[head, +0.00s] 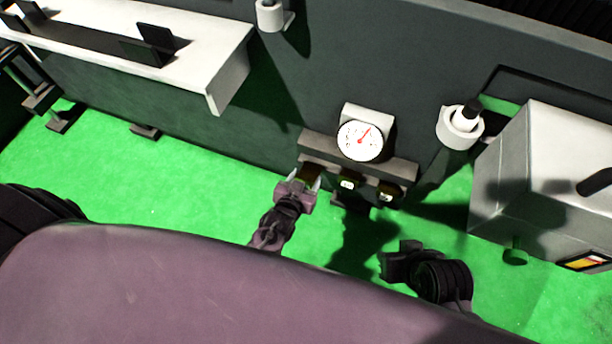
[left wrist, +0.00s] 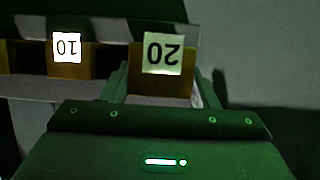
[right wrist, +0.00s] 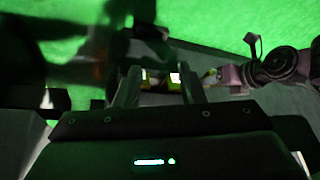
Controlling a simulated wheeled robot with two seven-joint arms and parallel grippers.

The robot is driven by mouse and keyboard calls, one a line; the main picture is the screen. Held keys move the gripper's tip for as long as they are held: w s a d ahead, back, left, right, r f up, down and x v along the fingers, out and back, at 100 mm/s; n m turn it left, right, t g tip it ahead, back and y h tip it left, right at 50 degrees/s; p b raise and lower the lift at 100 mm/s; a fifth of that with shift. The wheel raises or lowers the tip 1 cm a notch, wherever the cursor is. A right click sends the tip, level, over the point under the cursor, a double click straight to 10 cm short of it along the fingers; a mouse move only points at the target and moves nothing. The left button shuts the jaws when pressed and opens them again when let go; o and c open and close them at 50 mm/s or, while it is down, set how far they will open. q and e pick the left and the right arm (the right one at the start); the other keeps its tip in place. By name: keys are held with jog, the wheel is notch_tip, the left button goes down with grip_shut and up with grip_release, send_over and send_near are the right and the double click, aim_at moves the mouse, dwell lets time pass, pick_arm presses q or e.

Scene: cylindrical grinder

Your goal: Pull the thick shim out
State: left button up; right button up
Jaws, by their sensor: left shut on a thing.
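The shim marked 20 (left wrist: 162,86) is a gold block with a white label. It sits between the fingers of my left gripper (left wrist: 162,90), which is shut on it at the left end of the dark shim rack (head: 402,171). The gripper also shows in the head view (head: 307,181). A narrower gold shim marked 10 (left wrist: 67,68) stands in the rack beside it. In the head view two labelled shims, one in the middle (head: 347,184) and one at the right (head: 387,194), stay in the rack. My right gripper (right wrist: 162,88) is open and empty, below the rack.
A round dial gauge (head: 361,140) stands just above the rack. A grey box (head: 545,165) with a handle is at the right, with a white cylinder (head: 460,129) nearby. A white ledge (head: 200,45) juts out at upper left. The green floor in front is mostly clear.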

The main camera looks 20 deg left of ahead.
pick_arm(q)
jog(key=o, duration=1.4)
jog(key=shift+s, duration=0.2)
pick_arm(e)
jog(key=shift+s, duration=0.1)
pick_arm(q)
jog(key=p+v, duration=0.2)
jog(key=v, duration=0.5)
jog(key=shift+s, duration=0.35)
pick_arm(e)
jog(key=shift+s+d+r+m+g+h, duration=0.15)
jog(key=shift+s+d+g, duration=0.1)
jog(key=shift+d, duration=0.25)
jog(key=shift+s+d+r+m+g+h, duration=0.1)
jog(key=shift+d+g+h, duration=0.1)
jog(key=shift+d, duration=0.3)
jog(key=shift+s+d+r+m+g+h, duration=0.15)
jog(key=shift+s+d+g, duration=0.1)
jog(key=shift+d, duration=0.25)
pick_arm(q)
jog(key=shift+r, duration=0.15)
